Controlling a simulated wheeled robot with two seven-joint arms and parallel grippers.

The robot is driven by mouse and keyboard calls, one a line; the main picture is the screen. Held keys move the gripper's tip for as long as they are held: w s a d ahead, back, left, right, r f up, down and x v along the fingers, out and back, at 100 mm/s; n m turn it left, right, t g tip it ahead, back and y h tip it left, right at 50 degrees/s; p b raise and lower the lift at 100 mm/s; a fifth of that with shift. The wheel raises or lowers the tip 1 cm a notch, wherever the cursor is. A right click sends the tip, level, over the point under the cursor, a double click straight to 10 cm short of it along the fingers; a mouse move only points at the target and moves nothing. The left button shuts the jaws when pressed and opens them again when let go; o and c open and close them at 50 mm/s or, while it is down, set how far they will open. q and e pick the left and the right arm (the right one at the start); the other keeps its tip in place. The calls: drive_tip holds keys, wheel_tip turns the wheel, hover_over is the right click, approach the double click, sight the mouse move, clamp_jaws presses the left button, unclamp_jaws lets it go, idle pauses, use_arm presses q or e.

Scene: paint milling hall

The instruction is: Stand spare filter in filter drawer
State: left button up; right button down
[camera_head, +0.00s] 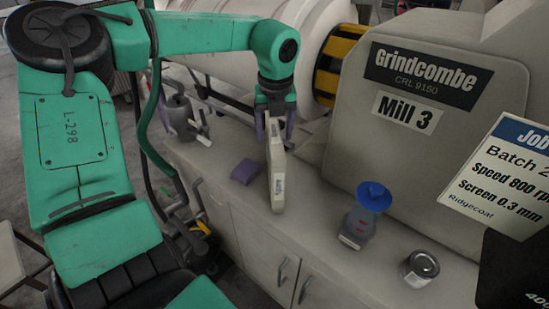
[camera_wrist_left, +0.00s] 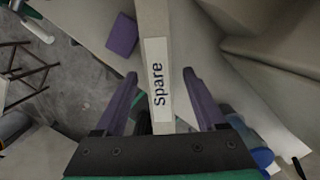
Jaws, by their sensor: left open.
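The spare filter (camera_head: 277,180) is a narrow pale slab with a white label, at the worktop's front edge in the head view. In the left wrist view the filter (camera_wrist_left: 153,32) bears the label "Spare" and runs between my fingers. My left gripper (camera_head: 274,122) is at the filter's far end, its purple fingers open on either side. In the left wrist view the open left gripper (camera_wrist_left: 159,76) shows gaps beside the filter. My right gripper is not in view. I cannot make out an open filter drawer; cabinet fronts (camera_head: 255,245) with handles show below the worktop.
A purple block (camera_head: 246,171) lies left of the filter. The Mill 3 housing (camera_head: 400,140) rises behind. A grey fitting (camera_head: 181,113) stands at left.

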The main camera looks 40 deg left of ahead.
use_arm(q)
wheel_tip(320, 180, down, 3)
drive_tip(key=shift+w+a+p, duration=0.1)
drive_tip(key=shift+p, duration=0.3)
drive_tip(key=shift+w+a+f, duration=0.1)
drive_tip(key=shift+a+f, duration=0.05)
drive_tip(key=shift+f, duration=0.25)
clamp_jaws()
idle(0.7)
